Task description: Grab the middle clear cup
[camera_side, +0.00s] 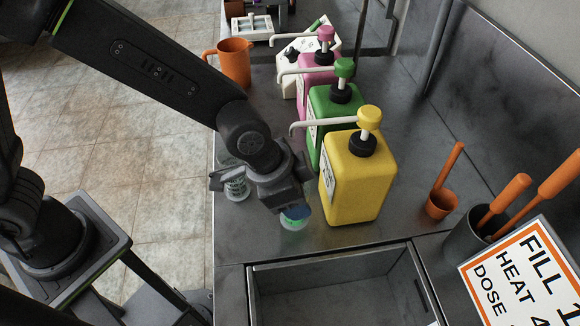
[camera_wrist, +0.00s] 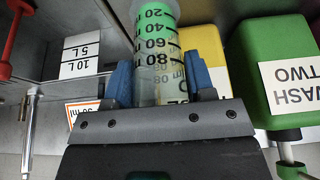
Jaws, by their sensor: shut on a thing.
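My gripper (camera_side: 296,210) is low over the steel counter, in front of the yellow jug. In the wrist view its two blue fingers (camera_wrist: 160,76) stand on either side of a clear cup (camera_wrist: 157,42) with black graduation marks and are shut on it. The cup has a green part toward its far end. In the side view only a little of this held cup (camera_side: 293,222) shows, green, below the fingers. Another clear cup (camera_side: 237,186) with dark marks stands on the counter to the left, partly behind my wrist. I cannot tell whether a third cup is hidden.
The yellow jug (camera_side: 355,185), green jug (camera_side: 320,108) and pink jug (camera_side: 306,75) with pumps stand in a row close by. A steel basin (camera_side: 340,258) opens in front. Orange tools stand to the right, and an orange pitcher (camera_side: 234,66) at the back.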

